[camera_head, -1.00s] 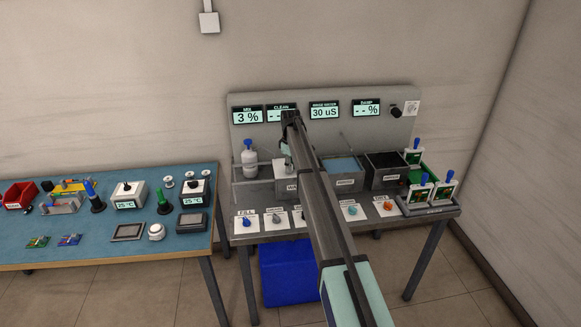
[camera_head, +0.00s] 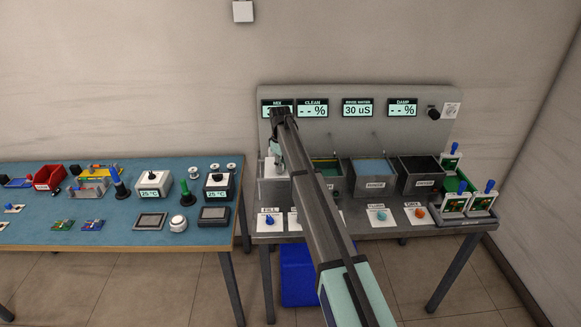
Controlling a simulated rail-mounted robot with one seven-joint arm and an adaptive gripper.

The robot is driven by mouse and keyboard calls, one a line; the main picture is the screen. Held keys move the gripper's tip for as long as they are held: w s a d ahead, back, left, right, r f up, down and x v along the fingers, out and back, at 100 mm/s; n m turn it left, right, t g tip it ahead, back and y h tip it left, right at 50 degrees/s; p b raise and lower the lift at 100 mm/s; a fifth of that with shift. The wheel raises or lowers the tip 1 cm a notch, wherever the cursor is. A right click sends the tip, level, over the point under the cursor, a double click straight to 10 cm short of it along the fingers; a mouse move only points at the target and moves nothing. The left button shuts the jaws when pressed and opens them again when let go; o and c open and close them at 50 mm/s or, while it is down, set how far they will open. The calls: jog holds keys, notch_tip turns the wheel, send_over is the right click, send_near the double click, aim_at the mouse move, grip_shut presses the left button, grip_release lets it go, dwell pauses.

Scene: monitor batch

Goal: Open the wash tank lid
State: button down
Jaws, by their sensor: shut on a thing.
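The wash tank (camera_head: 334,185) stands on the right-hand bench, left of the rinse tank and partly behind my arm. Its top shows an opening with a greenish inside at the right of my arm. A pale bottle (camera_head: 271,166) shows just beside my gripper, partly covered.
The rinse tank (camera_head: 374,183) and a dark dryer tank (camera_head: 421,177) stand to the right. Small knobs on white plates line the bench front, including a blue one (camera_head: 269,220) and an orange one (camera_head: 420,212). Boards in holders (camera_head: 468,200) stand far right. A blue bin (camera_head: 298,275) is underneath.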

jog(key=shift+a, duration=0.15)
jog(key=c, duration=0.9)
grip_release()
jog(key=shift+c, duration=0.2)
notch_tip(320, 180, up, 12)
jog(key=shift+f, duration=0.1)
